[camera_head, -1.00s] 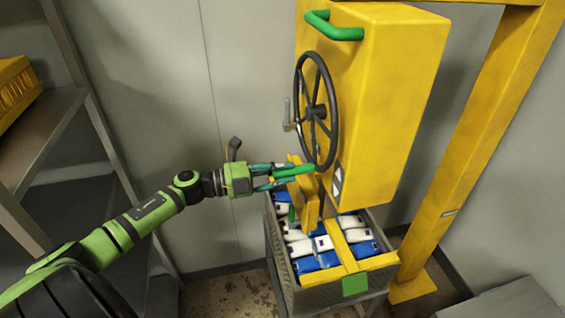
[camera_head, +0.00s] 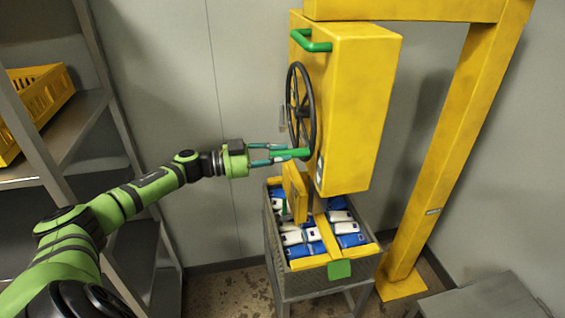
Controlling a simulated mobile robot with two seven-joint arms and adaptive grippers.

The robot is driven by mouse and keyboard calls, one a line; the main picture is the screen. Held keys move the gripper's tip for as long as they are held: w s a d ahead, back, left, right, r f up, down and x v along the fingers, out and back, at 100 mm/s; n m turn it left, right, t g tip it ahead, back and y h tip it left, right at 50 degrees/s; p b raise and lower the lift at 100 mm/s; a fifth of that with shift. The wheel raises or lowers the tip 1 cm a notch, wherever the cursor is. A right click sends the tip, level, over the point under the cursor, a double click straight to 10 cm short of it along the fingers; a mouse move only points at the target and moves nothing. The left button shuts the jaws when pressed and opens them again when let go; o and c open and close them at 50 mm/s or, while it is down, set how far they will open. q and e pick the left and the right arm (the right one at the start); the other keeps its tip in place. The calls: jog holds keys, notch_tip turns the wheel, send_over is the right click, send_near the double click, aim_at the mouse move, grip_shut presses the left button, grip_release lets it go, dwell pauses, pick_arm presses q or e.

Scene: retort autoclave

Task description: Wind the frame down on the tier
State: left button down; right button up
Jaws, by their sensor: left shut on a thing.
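My left gripper (camera_head: 285,153) comes in from the left and is shut on the green handle (camera_head: 293,154) at the lower rim of the dark handwheel (camera_head: 301,108). The wheel is on the left side of a large yellow housing (camera_head: 357,105). Below it, a yellow frame (camera_head: 329,238) with an upright yellow plate (camera_head: 293,191) is over the blue and white packs (camera_head: 292,238) in a grey perforated tier (camera_head: 311,279). I cannot tell whether the frame touches the packs. My right gripper is not in view.
A yellow post (camera_head: 447,150) stands to the right of the housing. A shelf rack (camera_head: 78,135) with a yellow crate (camera_head: 38,95) stands at the left. A grey surface (camera_head: 487,302) is at the lower right. A green bar (camera_head: 311,41) sticks out of the housing's upper part.

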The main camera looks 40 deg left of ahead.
pick_arm(q)
jog(key=shift+d+r, duration=0.15)
jog(key=shift+r, duration=0.4)
jog(key=shift+s+r, duration=0.1)
jog(key=shift+r, duration=0.2)
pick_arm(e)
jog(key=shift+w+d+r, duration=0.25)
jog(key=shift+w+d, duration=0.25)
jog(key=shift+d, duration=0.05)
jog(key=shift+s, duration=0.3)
pick_arm(q)
jog(key=c, duration=1.1)
grip_release()
jog(key=shift+d, duration=0.1)
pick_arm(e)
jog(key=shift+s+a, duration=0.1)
pick_arm(q)
jog(key=shift+f, duration=0.1)
jog(key=shift+s+a, duration=0.25)
jog(key=shift+a, duration=0.1)
jog(key=shift+v, duration=5.6)
